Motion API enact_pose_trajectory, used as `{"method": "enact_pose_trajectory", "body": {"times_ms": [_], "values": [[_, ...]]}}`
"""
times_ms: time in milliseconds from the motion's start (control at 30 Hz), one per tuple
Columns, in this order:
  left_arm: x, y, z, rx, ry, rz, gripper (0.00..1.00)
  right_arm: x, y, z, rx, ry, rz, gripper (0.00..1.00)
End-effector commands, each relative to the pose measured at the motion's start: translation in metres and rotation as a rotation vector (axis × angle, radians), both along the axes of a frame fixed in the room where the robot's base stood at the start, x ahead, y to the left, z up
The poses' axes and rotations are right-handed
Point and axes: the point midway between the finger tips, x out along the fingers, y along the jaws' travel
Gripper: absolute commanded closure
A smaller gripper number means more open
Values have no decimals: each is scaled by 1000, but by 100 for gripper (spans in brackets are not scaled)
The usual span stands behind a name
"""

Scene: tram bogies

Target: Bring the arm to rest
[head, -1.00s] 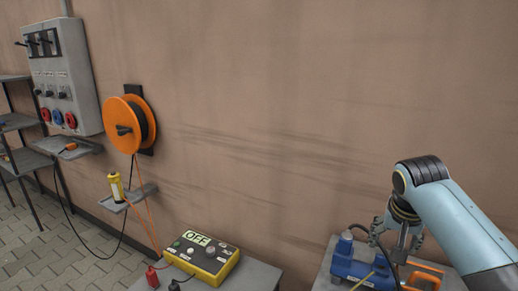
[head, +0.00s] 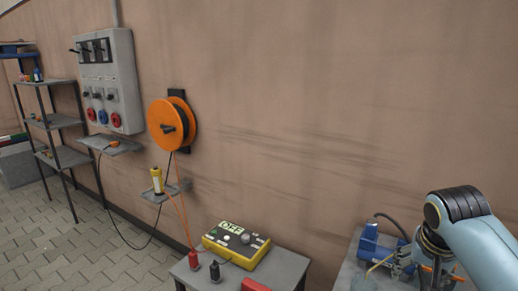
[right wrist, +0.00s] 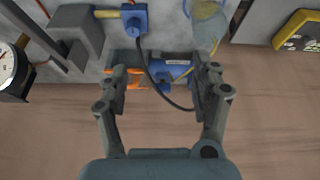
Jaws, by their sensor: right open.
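My right arm enters the head view from the right, with its gripper (head: 408,264) pointing down over the right-hand table. The gripper is open, with nothing seen held. In the right wrist view the two fingers (right wrist: 166,82) stand apart. A blue device (right wrist: 172,70) with a dark cable shows between and beyond them; I cannot tell whether they touch it. The same blue device (head: 374,248) is partly hidden by the gripper in the head view. My left gripper is not in view.
A yellow box (head: 236,245) reading OFF stands on a grey table (head: 290,264) left of the gripper. An orange reel (head: 170,125), a grey switch cabinet (head: 108,80) and shelves (head: 62,157) are farther left. A round gauge (right wrist: 16,70) shows in the wrist view.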

Motion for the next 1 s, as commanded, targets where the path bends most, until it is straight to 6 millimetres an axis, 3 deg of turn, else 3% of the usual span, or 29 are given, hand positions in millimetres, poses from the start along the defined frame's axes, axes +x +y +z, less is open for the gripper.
{"method": "enact_pose_trajectory", "body": {"times_ms": [167, 467, 700, 1000], "values": [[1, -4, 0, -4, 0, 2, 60, -37, 7, -7, -12, 17, 69, 35], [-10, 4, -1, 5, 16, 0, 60, -124, 23, -4, -35, 48, 241, 35], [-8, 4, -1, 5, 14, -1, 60, -193, 37, 12, -50, 69, 381, 35], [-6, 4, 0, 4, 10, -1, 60, -259, 51, 42, -61, 86, 523, 35]]}}
